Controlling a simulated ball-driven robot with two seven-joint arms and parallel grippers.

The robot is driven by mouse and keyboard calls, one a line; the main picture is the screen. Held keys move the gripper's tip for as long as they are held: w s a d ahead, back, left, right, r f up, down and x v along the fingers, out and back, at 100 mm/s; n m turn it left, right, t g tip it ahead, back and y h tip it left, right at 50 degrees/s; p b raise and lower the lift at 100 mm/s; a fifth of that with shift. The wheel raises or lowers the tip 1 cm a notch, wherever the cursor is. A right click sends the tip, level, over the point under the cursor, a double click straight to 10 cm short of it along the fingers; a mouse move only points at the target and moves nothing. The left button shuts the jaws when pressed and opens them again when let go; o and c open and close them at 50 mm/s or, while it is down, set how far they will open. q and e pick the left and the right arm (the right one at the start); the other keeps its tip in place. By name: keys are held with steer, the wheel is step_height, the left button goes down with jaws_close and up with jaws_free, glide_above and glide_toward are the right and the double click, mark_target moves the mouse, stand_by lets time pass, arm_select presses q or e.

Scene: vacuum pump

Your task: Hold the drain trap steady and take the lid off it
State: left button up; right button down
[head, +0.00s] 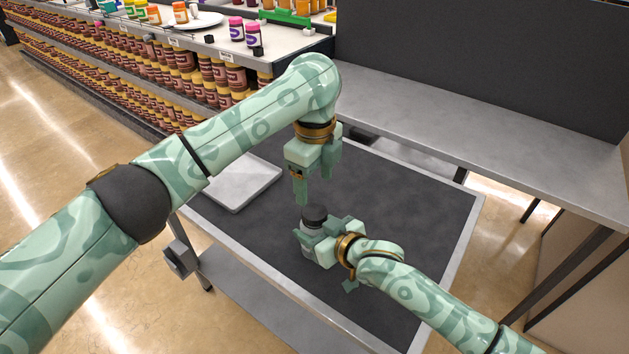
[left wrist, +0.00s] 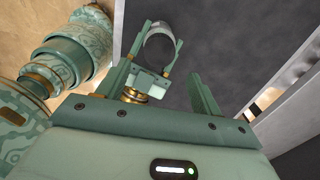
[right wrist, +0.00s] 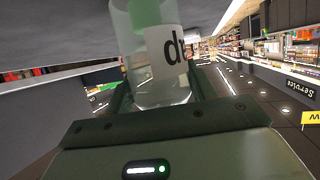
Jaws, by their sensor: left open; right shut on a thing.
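The drain trap is a clear jar with a white label reading "d", its body showing in the right wrist view (right wrist: 140,55). Its black lid (head: 315,214) is on top in the head view; the jar stands upright. My right gripper (head: 316,238) is shut around the jar's body from the right, below the lid. My left gripper (head: 315,188) is open and empty, pointing down just above the lid, apart from it. In the left wrist view the lid's dark round top (left wrist: 160,48) lies beyond my open fingers, and my right gripper partly hides the jar.
The jar is over a cart with a dark mat (head: 420,205). A grey tray (head: 236,203) lies on its left side. A grey bench (head: 480,120) runs behind the cart. A stocked shelf (head: 190,85) stands at the back left. The right part of the mat is clear.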

mark_target(314, 210)
arm_select(q)
step_height(314, 210, down, 8)
steer(key=shift+r, duration=0.15)
stand_by(0.3)
steer(key=c, duration=1)
steer(key=n, duration=0.6)
steer(key=shift+r, duration=0.2)
steer(key=shift+r, duration=0.95)
